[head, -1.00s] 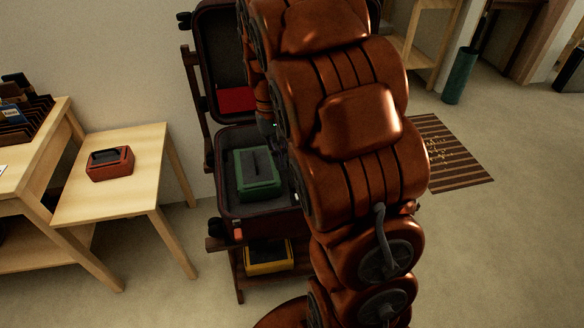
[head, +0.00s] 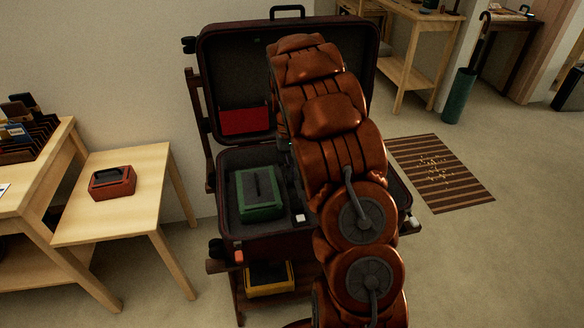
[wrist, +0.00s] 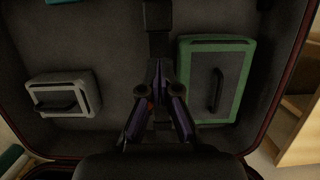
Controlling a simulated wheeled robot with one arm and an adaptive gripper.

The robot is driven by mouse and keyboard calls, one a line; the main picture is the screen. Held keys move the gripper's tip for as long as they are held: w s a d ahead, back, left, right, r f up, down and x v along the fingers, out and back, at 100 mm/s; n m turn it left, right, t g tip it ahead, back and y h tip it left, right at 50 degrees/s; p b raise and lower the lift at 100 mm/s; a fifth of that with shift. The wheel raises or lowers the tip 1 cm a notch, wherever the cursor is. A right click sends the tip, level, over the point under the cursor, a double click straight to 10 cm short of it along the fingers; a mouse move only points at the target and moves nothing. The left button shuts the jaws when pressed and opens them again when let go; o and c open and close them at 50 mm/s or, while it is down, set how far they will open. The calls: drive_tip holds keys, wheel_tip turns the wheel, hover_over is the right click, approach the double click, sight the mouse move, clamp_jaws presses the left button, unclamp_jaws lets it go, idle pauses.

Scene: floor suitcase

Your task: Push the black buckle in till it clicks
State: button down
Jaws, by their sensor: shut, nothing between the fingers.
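The open dark suitcase (head: 262,246) stands on a low wooden rack. Its base also shows in the wrist view (wrist: 112,122). A dark strap (wrist: 158,14) runs down the middle of the base, with a wider black piece that looks like the black buckle (wrist: 158,46) on it. My gripper (wrist: 158,66) is shut and empty, its fingertips pointing at the strap just below that piece. I cannot tell whether they touch it. In the head view my arm hides the gripper and the buckle.
A green case (head: 258,208) lies in the base, to the right of my gripper in the wrist view (wrist: 236,80). A grey case (wrist: 65,97) lies on the other side. A red case (head: 244,121) sits in the lid. A side table stands left (head: 110,225).

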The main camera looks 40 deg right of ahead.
sight(296, 201)
drive_tip(key=x, duration=0.6)
drive_tip(key=shift+s+f, duration=0.15)
drive_tip(key=shift+f, duration=0.15)
drive_tip(key=shift+s+a, duration=0.1)
drive_tip(key=shift+s+a, duration=0.25)
drive_tip(key=shift+s, duration=0.2)
drive_tip(key=shift+s+a+f, duration=0.1)
drive_tip(key=shift+s+f, duration=0.05)
drive_tip(key=shift+s, duration=0.4)
drive_tip(key=shift+r, duration=0.5)
drive_tip(key=w+p+v, duration=0.1)
drive_tip(key=p+v, duration=0.2)
drive_tip(key=v, duration=0.6)
drive_tip(key=shift+w+d, duration=0.25)
drive_tip(key=shift+d, duration=0.05)
